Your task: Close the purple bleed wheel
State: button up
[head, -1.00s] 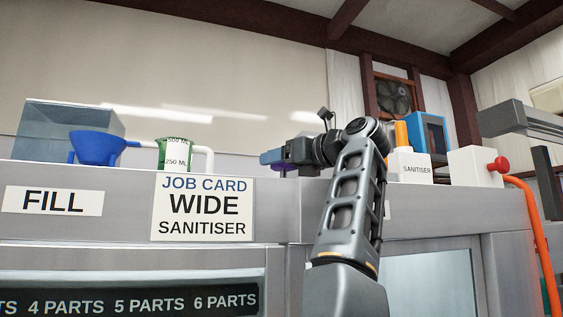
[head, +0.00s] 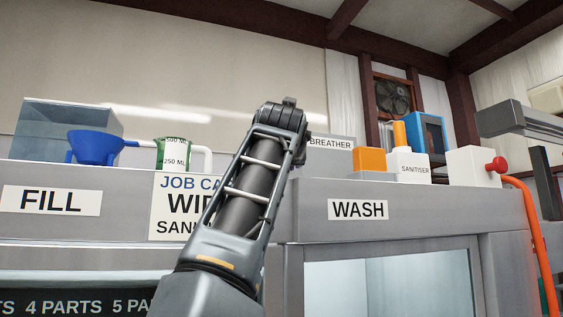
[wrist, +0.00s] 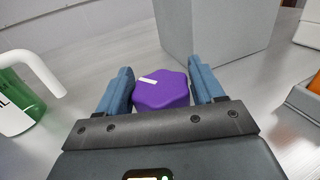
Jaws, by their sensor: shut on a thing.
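The purple bleed wheel (wrist: 163,91) is a lobed knob with a white mark on its top, seen in the wrist view just ahead of my palm. My gripper (wrist: 163,84) has its two blue-grey fingers on either side of the wheel and is shut on it. In the head view the wheel and the gripper are hidden behind my arm.
A grey block (wrist: 215,28) stands just behind the wheel. A green and white jug (wrist: 18,100) with a white handle stands to the left. In the head view, an orange block (head: 370,159) and the sanitiser bottle (head: 408,166) stand to the right on the counter.

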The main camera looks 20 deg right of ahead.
jog(key=shift+m+g+h, duration=0.5)
jog(key=shift+m+h, duration=0.2)
jog(key=shift+h, duration=0.3)
jog(key=shift+r, duration=0.1)
jog(key=o, duration=1)
jog(key=shift+c, duration=0.2)
